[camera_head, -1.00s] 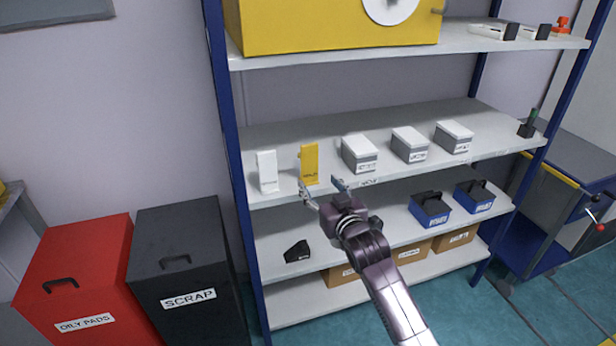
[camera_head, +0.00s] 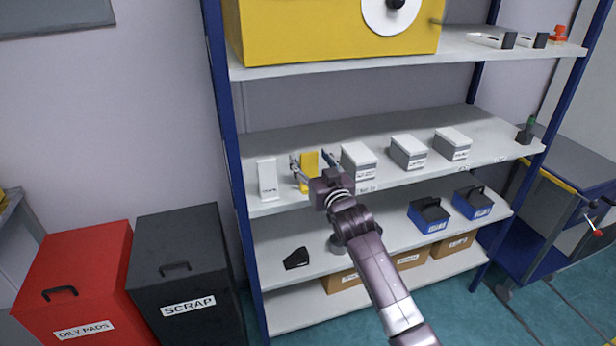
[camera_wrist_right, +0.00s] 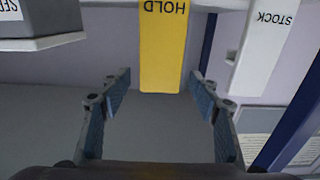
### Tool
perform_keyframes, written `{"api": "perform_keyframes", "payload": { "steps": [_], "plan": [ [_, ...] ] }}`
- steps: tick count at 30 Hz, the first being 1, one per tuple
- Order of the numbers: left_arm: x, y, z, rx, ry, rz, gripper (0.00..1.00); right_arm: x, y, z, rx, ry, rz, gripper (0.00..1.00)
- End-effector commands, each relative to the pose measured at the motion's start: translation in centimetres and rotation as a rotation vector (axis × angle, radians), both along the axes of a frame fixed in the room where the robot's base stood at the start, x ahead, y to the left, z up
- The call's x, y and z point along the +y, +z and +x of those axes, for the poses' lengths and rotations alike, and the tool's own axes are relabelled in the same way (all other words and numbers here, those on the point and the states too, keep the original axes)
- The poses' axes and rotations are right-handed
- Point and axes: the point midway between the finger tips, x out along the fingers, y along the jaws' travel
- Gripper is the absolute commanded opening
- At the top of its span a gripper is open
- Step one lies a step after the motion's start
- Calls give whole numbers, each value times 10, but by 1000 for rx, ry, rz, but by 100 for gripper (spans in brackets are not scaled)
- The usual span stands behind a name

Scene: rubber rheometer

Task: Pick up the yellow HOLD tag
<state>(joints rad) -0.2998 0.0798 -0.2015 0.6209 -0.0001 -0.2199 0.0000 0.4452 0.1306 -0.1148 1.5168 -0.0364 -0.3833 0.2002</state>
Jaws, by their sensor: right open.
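The yellow HOLD tag (camera_head: 308,161) stands on the front part of the middle shelf (camera_head: 440,180), partly hidden by my right gripper in the head view. My right gripper (camera_head: 313,164) is open, with one finger on each side of the tag in that view. In the right wrist view, the tag (camera_wrist_right: 163,48) appears upside down, between and just beyond the fingertips of the gripper (camera_wrist_right: 160,85). Clear space shows between the tag and both fingers. My left gripper is not in view.
A white STOCK tag (camera_head: 267,178) stands left of the yellow one. A grey box with a white lid (camera_head: 358,162) stands close on its right, with more such boxes beyond. A yellow machine (camera_head: 330,28) sits on the shelf above.

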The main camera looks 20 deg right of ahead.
Motion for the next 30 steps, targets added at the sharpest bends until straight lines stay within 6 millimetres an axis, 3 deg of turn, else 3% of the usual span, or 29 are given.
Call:
{"api": "perform_keyframes", "payload": {
  "steps": [6, 14, 30],
  "plan": [
    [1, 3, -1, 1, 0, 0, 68, 0, 1, 16, -1, 0, 0, 56],
    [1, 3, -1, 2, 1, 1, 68, 1, 0, 17, -2, 0, 1, 56],
    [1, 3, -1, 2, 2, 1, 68, 0, 0, 17, -1, 0, 1, 0]
  ]
}}
